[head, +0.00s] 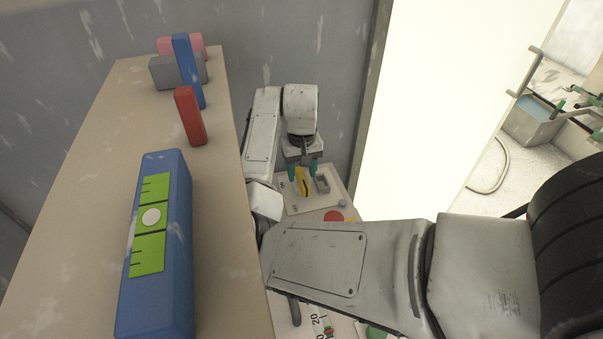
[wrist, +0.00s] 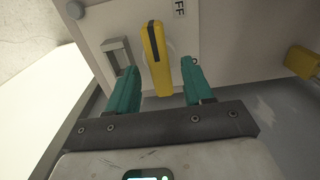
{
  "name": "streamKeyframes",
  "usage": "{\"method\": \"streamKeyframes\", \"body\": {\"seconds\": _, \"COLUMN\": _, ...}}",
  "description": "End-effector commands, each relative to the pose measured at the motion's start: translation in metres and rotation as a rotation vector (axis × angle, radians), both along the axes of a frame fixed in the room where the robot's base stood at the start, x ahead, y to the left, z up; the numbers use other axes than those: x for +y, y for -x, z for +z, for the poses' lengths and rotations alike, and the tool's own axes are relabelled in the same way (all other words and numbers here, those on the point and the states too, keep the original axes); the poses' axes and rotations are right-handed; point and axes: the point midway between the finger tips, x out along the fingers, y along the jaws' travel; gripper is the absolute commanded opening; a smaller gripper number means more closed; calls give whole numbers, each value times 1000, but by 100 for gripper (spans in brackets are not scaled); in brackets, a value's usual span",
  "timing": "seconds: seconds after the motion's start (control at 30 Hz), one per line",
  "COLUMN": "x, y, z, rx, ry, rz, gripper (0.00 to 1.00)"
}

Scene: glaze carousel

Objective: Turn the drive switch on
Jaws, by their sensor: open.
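A yellow lever with a black stripe (wrist: 157,58), which looks like the drive switch, stands out from a pale panel (wrist: 215,45). Part of a label reading "FF" (wrist: 180,8) shows beside it. In the head view the lever (head: 303,186) is partly covered by my gripper (head: 304,171). My gripper has teal fingers and is open. In the wrist view its fingers (wrist: 160,72) stand on either side of the lever, with a gap visible on both sides. The lever's base is partly hidden, and I cannot tell its set position.
A grey bracket (wrist: 116,58) sits close left of the lever in the wrist view. A red button (head: 334,216) is on the panel. A bench (head: 225,215) with blue, red, grey and pink blocks stands left. A bright doorway panel (head: 440,110) is right.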

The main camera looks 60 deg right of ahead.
Motion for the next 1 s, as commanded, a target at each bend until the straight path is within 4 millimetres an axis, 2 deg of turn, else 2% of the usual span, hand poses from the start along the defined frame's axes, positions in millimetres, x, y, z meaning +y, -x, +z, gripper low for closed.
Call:
{"method": "streamKeyframes", "body": {"seconds": 0.2, "x": 0, "y": 0, "z": -14, "rx": 0, "ry": 0, "rz": 0, "gripper": 51}}
{"method": "streamKeyframes", "body": {"seconds": 0.47, "x": 0, "y": 0, "z": -15, "rx": -1, "ry": 1, "rz": 0, "gripper": 51}}
{"method": "streamKeyframes", "body": {"seconds": 1.0, "x": 0, "y": 0, "z": -15, "rx": 0, "ry": 0, "rz": 0, "gripper": 0}}
